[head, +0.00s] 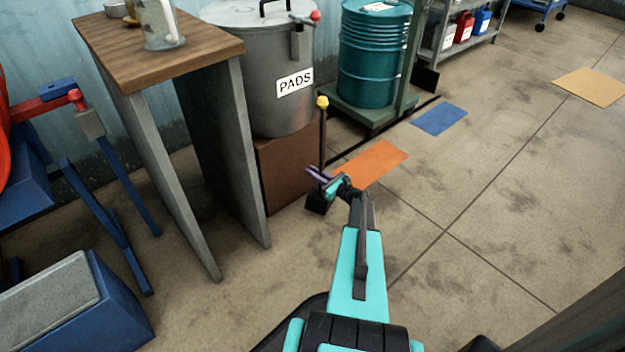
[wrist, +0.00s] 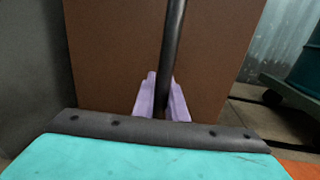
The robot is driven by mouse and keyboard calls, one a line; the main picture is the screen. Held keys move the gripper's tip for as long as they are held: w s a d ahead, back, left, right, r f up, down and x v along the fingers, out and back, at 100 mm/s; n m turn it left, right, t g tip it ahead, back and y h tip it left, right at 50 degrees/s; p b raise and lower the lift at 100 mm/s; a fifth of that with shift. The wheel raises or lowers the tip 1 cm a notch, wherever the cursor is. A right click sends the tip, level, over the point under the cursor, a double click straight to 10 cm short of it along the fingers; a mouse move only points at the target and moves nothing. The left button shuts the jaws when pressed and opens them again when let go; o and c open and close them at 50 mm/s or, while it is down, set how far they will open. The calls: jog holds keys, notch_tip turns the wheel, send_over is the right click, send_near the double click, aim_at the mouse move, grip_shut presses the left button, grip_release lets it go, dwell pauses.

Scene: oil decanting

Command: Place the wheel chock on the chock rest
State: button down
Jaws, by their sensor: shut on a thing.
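The wheel chock seems to be the black block (head: 317,204) low beside the brown plinth, with a dark upright rod (head: 323,130) topped by a yellow knob. My gripper (head: 326,182) has purple fingers closed around this rod, above the block. In the wrist view, the fingers (wrist: 162,98) stand on either side of the dark rod (wrist: 173,50), which runs up out of the picture. The block is hidden in the wrist view, and I cannot tell whether it touches the floor. I cannot identify the chock rest for certain.
The brown plinth (head: 285,175) under the PADS bin (head: 265,85) is close behind my gripper. A wooden-topped table (head: 150,60) stands left. A teal drum (head: 372,60) sits on a green trolley. Orange (head: 372,162) and blue (head: 440,119) floor patches lie right; open floor extends beyond.

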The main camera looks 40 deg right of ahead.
aim_at(314, 190)
jog(key=shift+f+b, duration=0.8)
jog(key=shift+f, duration=0.8)
jog(key=c, duration=1.8)
grip_release()
jog(key=shift+f, duration=0.1)
jog(key=shift+o, duration=0.2)
jog(key=shift+s, duration=0.7)
jog(key=s+p, duration=0.3)
jog(key=s, duration=0.7)
jog(key=shift+s+d, duration=0.3)
jog(key=shift+d, duration=0.05)
jog(key=shift+s, duration=0.1)
